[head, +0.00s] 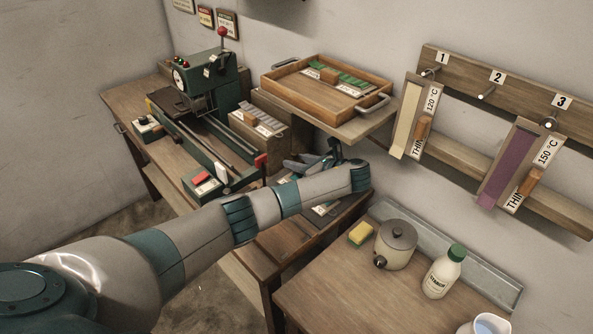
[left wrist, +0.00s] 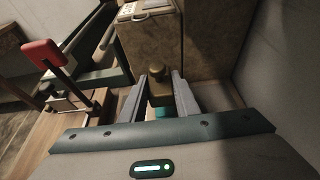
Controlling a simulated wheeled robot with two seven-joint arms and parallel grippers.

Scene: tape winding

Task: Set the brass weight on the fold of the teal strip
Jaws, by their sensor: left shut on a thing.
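My left gripper (head: 306,165) is beyond the forearm in the head view, low over the far end of the bench below the raised shelf. In the left wrist view my left gripper (left wrist: 158,84) has its two grey fingers on either side of the brass weight (left wrist: 154,77), shut on it. The weight looks upright, with a rounded knob on top. A small teal patch (left wrist: 162,113), perhaps the teal strip, shows just below the weight; I cannot tell whether they touch. The fold is hidden. My right gripper is not in view.
A green press machine (head: 208,85) with a red-tipped lever stands left of the gripper. A wooden tray (head: 285,83) sits on the shelf above. A wooden box (left wrist: 158,37) stands close behind the weight. A pot (head: 396,245) and white bottle (head: 443,272) stand on the front table.

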